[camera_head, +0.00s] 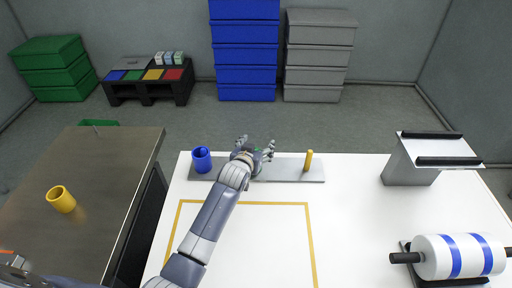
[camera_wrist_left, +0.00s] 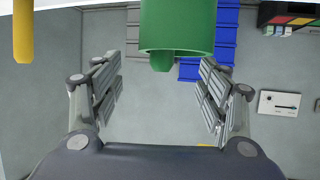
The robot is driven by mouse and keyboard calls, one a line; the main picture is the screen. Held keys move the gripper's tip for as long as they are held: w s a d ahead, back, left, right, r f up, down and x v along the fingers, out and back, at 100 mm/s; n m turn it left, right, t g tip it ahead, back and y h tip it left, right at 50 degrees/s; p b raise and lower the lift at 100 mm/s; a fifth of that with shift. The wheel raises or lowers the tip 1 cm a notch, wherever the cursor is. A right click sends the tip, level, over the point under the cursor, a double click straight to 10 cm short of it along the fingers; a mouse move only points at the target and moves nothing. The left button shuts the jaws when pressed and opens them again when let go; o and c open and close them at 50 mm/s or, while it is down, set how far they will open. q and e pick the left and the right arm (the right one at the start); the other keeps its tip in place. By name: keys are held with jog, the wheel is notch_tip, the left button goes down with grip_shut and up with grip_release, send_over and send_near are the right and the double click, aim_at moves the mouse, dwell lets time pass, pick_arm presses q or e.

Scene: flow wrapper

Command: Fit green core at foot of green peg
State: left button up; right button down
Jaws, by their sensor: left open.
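The green core (camera_wrist_left: 178,25) shows at the top of the left wrist view, with the tip of the green peg (camera_wrist_left: 162,62) poking out of its open end, so the core is around the peg. Its other end is cut off by the frame, so I cannot tell whether it touches the base. My left gripper (camera_head: 257,147) is open over the middle of the grey peg base (camera_head: 295,172). Its fingers stand apart on both sides, clear of the core. In the head view the hand hides most of the green core and peg. My right gripper is not in view.
A blue core (camera_head: 201,162) stands around the blue peg at the base's left end. The yellow peg (camera_head: 308,160) is bare at the right. A yellow core (camera_head: 61,199) stands on the steel table (camera_head: 100,215). A striped roll (camera_head: 460,256) lies at the right.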

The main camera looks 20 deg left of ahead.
pick_arm(q)
jog(key=v, duration=1.2)
jog(key=shift+f, duration=0.1)
dwell(0.5)
